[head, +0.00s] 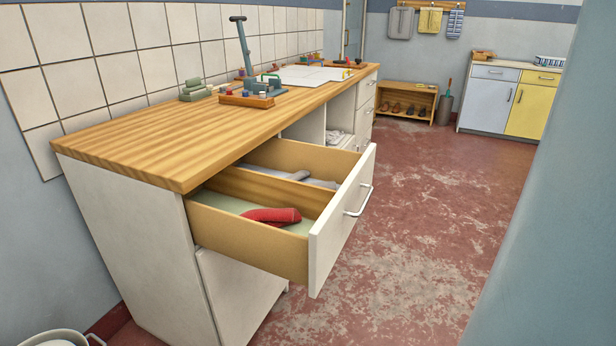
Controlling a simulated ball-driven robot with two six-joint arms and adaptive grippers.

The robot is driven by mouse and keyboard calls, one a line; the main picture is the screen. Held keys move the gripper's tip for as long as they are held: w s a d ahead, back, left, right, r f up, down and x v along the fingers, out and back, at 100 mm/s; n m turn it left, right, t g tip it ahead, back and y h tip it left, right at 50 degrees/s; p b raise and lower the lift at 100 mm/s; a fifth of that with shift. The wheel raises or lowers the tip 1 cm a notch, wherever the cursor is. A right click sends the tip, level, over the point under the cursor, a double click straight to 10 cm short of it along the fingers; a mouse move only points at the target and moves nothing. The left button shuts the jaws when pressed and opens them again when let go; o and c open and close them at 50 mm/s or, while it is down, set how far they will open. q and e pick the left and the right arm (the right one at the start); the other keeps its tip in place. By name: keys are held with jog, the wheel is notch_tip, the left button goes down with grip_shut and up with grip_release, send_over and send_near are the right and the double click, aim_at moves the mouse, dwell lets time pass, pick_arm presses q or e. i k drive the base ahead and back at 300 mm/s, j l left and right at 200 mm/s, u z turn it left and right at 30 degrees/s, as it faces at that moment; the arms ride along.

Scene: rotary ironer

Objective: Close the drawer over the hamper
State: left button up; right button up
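The drawer (337,222) stands pulled far out from under the wooden worktop, near the counter's closest end. It has a white front with a metal bar handle (358,201) and wooden sides. A divider splits it inside; a red item (271,216) lies in the nearer compartment and grey items (283,175) in the farther one. Below the drawer is a white lower front (238,293), which may belong to the hamper; its inside is hidden. Neither of my grippers is in view.
The wooden worktop (170,130) carries a press-like tool (246,55), green blocks (194,90) and white sheets. The red floor (420,230) in front of the drawer is clear. A pale blue-grey surface fills the right edge. A pot (62,338) shows at bottom left.

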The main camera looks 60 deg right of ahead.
aim_at(305, 253)
jog(key=z, duration=1.2)
